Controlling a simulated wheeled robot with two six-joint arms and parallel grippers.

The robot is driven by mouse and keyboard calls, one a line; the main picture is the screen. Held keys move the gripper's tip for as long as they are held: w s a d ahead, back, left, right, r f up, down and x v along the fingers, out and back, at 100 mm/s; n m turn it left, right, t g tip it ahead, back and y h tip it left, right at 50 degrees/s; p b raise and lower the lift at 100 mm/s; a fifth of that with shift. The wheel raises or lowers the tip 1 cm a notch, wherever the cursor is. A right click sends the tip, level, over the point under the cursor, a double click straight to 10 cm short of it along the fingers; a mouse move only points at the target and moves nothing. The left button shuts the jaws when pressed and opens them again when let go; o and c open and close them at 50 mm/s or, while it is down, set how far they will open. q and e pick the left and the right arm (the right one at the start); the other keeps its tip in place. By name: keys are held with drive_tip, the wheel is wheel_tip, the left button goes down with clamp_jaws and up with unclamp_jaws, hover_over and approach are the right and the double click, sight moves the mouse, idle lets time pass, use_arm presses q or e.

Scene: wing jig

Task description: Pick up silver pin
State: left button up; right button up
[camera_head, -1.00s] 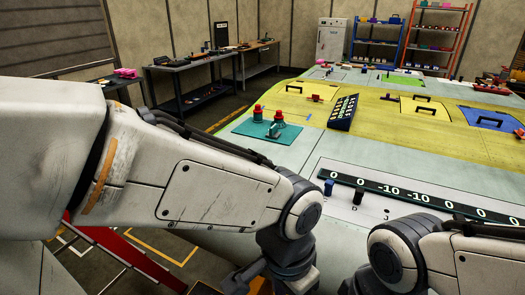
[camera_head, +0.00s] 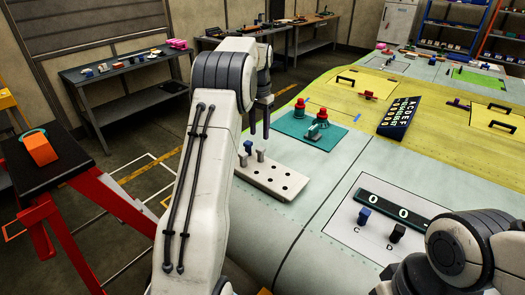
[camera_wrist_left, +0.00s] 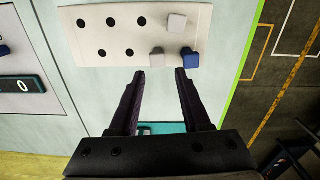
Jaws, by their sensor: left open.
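A light hole plate (camera_head: 285,192) lies on the wing surface, below and beside my left gripper in the head view. A silver pin (camera_head: 261,156) stands in it near a blue pin (camera_head: 248,147). In the left wrist view, a silver pin (camera_wrist_left: 157,58) is just beyond and between my left fingertips (camera_wrist_left: 160,75). The blue pin (camera_wrist_left: 189,58) is to its right, and another silver pin (camera_wrist_left: 177,22) is further up. My left gripper (camera_head: 259,130) is open and empty above the pins. My right gripper's fingers are out of view.
A teal base (camera_head: 305,136) with red-capped parts stands just behind the plate. A numbered panel (camera_head: 375,225) with blue and black knobs is to the right, near my right arm. A red stand (camera_head: 62,205) is at the left. The wing between plate and panel is clear.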

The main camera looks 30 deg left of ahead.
sight(261, 149)
use_arm(q)
drive_tip(key=f, duration=0.2)
drive_tip(key=f+p, duration=0.1)
drive_tip(key=f, duration=0.1)
drive_tip(key=shift+d, duration=0.25)
drive_tip(key=shift+f+p, duration=0.3)
drive_tip(key=shift+f, duration=0.05)
wheel_tip(261, 149, down, 4)
drive_tip(key=shift+r+p, duration=0.25)
drive_tip(key=shift+p, duration=0.8)
drive_tip(key=shift+f, duration=0.55)
clamp_jaws()
